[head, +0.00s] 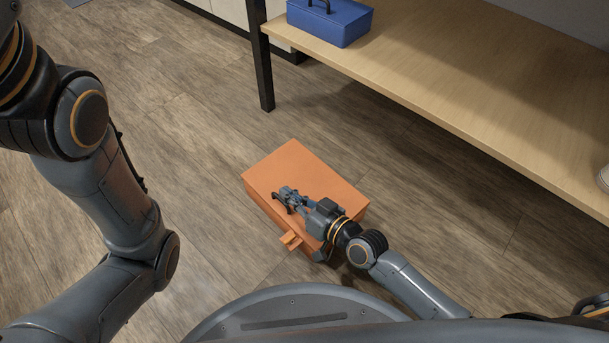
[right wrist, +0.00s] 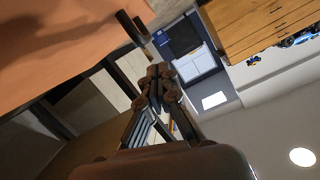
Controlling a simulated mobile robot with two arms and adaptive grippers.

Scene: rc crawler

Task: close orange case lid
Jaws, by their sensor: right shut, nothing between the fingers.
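The orange case (head: 262,208) sits on the floor in the middle of the head view. Its lid (head: 300,163) lies flat over the body and looks shut, with an orange latch tab (head: 290,240) sticking out at the front. My right gripper (head: 284,197) is shut and empty, over the front part of the lid; I cannot tell whether it touches. In the right wrist view, the shut fingers (right wrist: 158,82) show beside a large orange surface (right wrist: 60,40) of the case. My left arm comes in from the left, with its gripper out of view.
A wooden bench (head: 430,90) with a dark leg (head: 265,75) stands behind and to the right of the case. A blue box (head: 330,20) rests on it. The wood floor (head: 190,100) left of the case is clear.

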